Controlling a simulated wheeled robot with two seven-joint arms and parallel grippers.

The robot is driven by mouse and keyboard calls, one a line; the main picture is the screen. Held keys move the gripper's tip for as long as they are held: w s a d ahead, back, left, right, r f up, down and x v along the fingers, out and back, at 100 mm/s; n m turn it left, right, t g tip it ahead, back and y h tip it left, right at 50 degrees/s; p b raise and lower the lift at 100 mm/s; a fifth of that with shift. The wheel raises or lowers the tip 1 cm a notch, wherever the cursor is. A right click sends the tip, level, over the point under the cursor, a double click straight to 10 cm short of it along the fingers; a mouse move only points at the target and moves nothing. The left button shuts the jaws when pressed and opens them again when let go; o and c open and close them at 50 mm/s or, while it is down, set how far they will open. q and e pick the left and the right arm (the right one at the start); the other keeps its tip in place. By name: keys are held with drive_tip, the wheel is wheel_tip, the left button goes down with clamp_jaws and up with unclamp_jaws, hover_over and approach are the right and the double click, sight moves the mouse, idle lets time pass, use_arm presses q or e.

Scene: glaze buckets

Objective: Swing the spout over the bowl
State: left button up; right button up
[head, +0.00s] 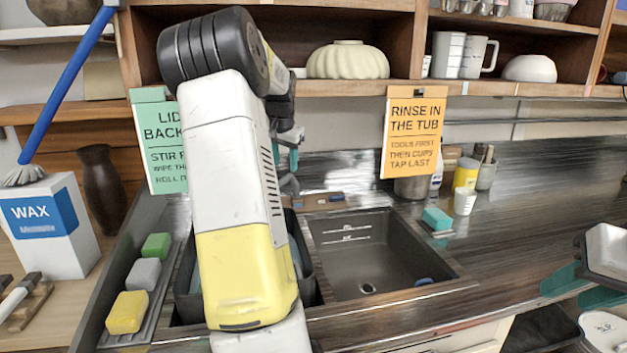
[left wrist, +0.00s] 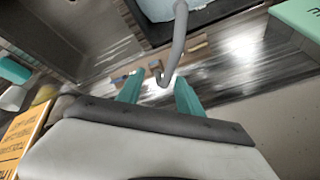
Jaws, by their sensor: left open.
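The grey spout (head: 289,184) shows as a short hook just right of my left arm in the head view. In the left wrist view the spout (left wrist: 178,42) curves down, and its hooked end lies near the gap between my teal fingertips. My left gripper (head: 292,158) is open, with the fingers (left wrist: 160,92) apart; contact with the spout cannot be told. A pale blue-grey vessel (left wrist: 158,9), possibly the bowl, sits in a dark basin beside the spout, mostly out of view. My left arm hides most of that basin in the head view. My right gripper (head: 572,286) looks open and empty at the right edge.
Several sponges (head: 127,312) lie on a tray at left, near a wax box (head: 50,225). An orange sign (head: 413,135) hangs behind. A teal sponge (head: 437,218) and cups (head: 465,201) stand right of the basin.

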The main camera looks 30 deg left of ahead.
use_arm(q)
drive_tip(key=w+a+f, duration=0.1)
drive_tip(key=f, duration=0.1)
drive_tip(key=w+a+f, duration=0.1)
drive_tip(key=a+f, duration=0.1)
drive_tip(key=f, duration=0.1)
drive_tip(key=w+a+f, duration=0.1)
drive_tip(key=f, duration=0.2)
drive_tip(key=shift+a+f, duration=0.1)
drive_tip(key=shift+a, duration=0.25)
clamp_jaws()
drive_tip(key=shift+w, duration=0.1)
idle(1.0)
